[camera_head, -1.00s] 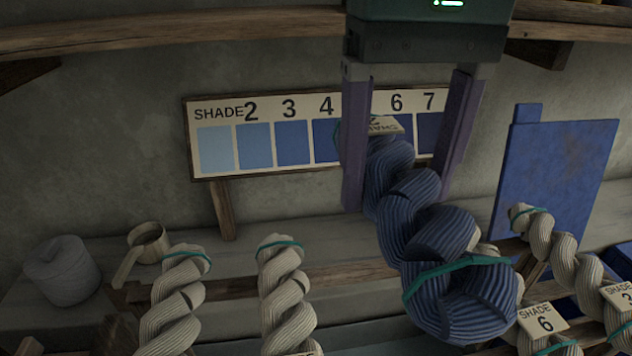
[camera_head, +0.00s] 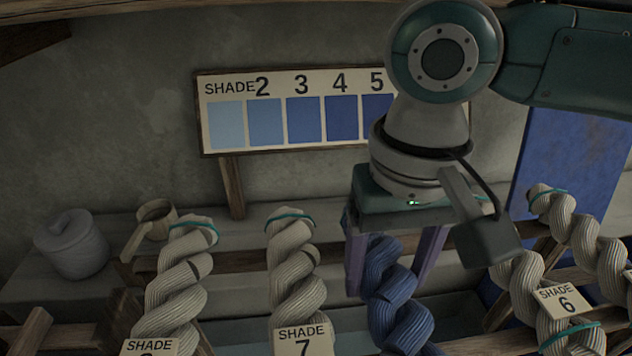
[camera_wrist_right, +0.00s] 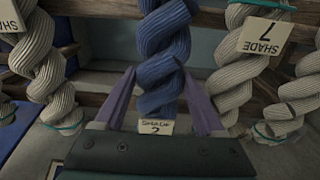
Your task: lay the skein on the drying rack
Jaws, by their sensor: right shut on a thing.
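My right gripper (camera_head: 392,285) points down in the head view and is shut on a twisted dark blue skein (camera_head: 385,305). The skein hangs below the fingers, and its lower end leaves the picture. In the right wrist view the blue skein (camera_wrist_right: 160,55) runs between the two fingers of the gripper (camera_wrist_right: 165,90), with a small pale tag (camera_wrist_right: 155,127) near the palm. A wooden rack rail (camera_head: 235,262) shows between pale skeins. The blue skein is among them; I cannot tell whether it touches the rail. My left gripper is out of view.
Pale twisted skeins (camera_head: 297,270) stand on the left, one tagged SHADE 7, and others (camera_head: 545,290) on the right, one tagged SHADE 6. A shade board (camera_head: 285,115) stands behind. A grey lidded pot (camera_head: 72,245) and wooden dipper (camera_head: 155,218) sit at left.

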